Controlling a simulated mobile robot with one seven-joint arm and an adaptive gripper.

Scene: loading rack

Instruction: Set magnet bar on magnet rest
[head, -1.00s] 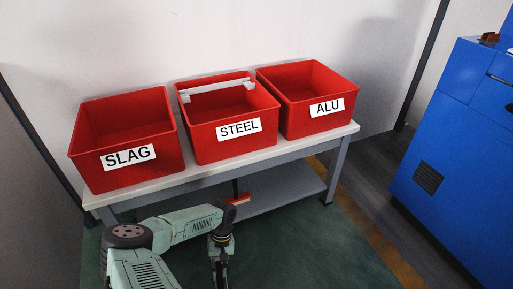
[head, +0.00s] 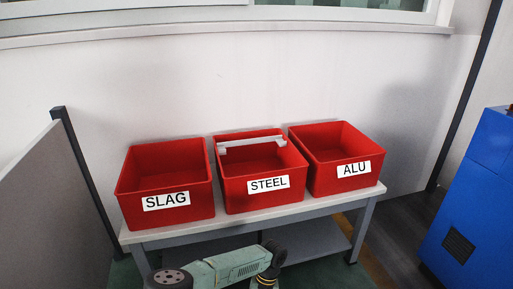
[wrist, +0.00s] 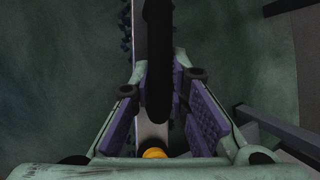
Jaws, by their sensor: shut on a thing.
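My gripper (wrist: 162,88) shows in the wrist view with its purple pads shut on the magnet bar. The bar has a thick black handle (wrist: 158,60) between the fingers and a pale grey strip (wrist: 139,30) behind it. Dark clumps cling along the strip's edge, and a yellow piece (wrist: 154,153) shows near the palm. The likely magnet rest is a white rail (head: 250,141) with a block at each end, lying across the back of the STEEL bin (head: 262,200). In the head view my gripper and the bar are out of sight below the picture; only my arm shows.
The SLAG bin (head: 180,216) stands left of the STEEL bin and the ALU bin (head: 340,183) right of it, on a bench (head: 210,224) against the wall. A grey partition (head: 30,190) is at left and a blue cabinet (head: 480,200) at right.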

